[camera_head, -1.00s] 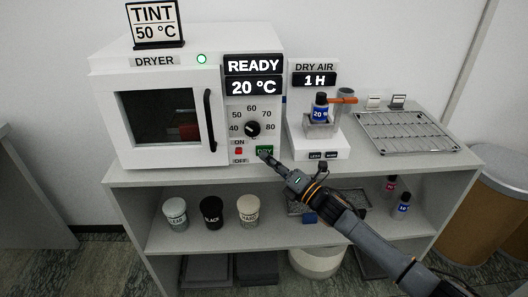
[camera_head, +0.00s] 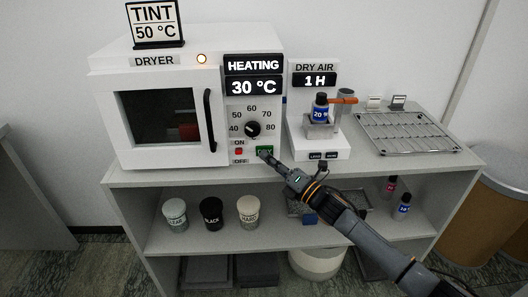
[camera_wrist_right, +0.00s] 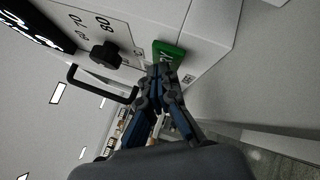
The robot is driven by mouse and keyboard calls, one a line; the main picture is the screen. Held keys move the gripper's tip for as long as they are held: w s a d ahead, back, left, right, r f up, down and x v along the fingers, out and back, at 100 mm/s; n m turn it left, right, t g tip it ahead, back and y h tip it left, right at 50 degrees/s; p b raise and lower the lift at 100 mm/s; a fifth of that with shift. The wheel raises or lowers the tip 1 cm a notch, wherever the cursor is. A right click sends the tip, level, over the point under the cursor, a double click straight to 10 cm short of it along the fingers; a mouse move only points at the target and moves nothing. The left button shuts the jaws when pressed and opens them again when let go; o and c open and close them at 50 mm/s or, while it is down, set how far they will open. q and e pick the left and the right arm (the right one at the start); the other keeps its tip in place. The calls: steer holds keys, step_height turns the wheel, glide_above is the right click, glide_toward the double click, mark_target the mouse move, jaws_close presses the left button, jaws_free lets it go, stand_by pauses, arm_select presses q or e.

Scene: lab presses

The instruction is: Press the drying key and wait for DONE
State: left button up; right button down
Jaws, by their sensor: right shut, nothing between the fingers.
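The white dryer (camera_head: 170,75) stands on the top of the grey shelf unit with its door shut. The green DRY key (camera_head: 264,151) is at the lower right of the panel and also shows in the right wrist view (camera_wrist_right: 167,50). My right gripper (camera_head: 264,156) is shut and empty, its fingertips at the key; I cannot tell whether they touch it. The dial (camera_head: 253,129) and red ON/OFF switch (camera_head: 239,151) are beside the key. My left gripper is not in view.
A sign (camera_head: 155,24) on the dryer reads TINT 50 °C. The DRY AIR unit (camera_head: 315,135) holds a blue-labelled bottle (camera_head: 320,108). A wire rack (camera_head: 405,132) lies at the right. Several labelled jars and bottles stand on the lower shelf below my arm.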

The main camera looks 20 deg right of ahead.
steer(key=shift+s, duration=0.2)
steer(key=s+p, duration=0.1)
steer(key=s, duration=0.2)
steer(key=s+a+p, duration=0.1)
steer(key=s, duration=0.2)
steer(key=shift+a+p, duration=0.15)
steer(key=shift+p, duration=0.15)
steer(key=shift+w, duration=0.1)
stand_by(0.6)
